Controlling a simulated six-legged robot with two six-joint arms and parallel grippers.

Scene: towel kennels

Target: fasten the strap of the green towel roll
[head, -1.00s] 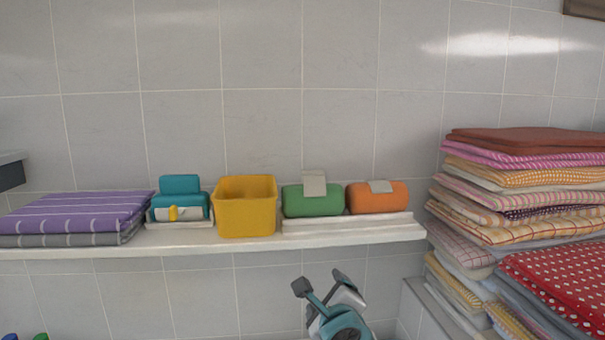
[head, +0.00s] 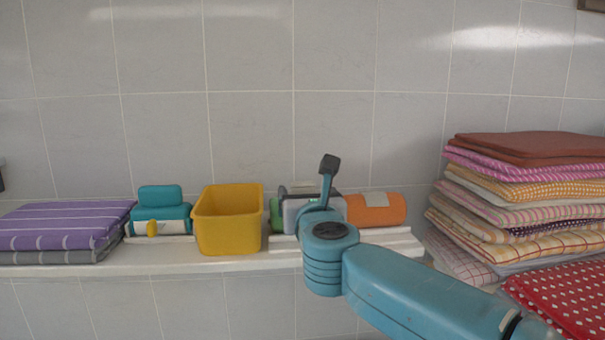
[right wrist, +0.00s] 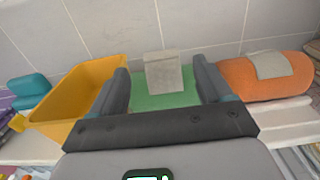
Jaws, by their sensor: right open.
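The green towel roll (right wrist: 165,101) lies on the shelf between the yellow bin and the orange roll. Its light grey strap (right wrist: 163,72) stands up at the roll, its broad face toward me. My right gripper (right wrist: 162,88) is open, with one finger at each side of the green roll in the right wrist view; I cannot tell whether they touch it. In the head view my right gripper and arm hide most of the green roll (head: 275,212), leaving a strip at its left. My left gripper is not in view.
The yellow bin (head: 228,225) stands close left of the green roll, and an orange roll (head: 376,212) with a grey strap lies close right. A teal roll (head: 162,212) and folded purple towels (head: 62,225) are farther left. Stacked cloths (head: 530,190) rise at the right.

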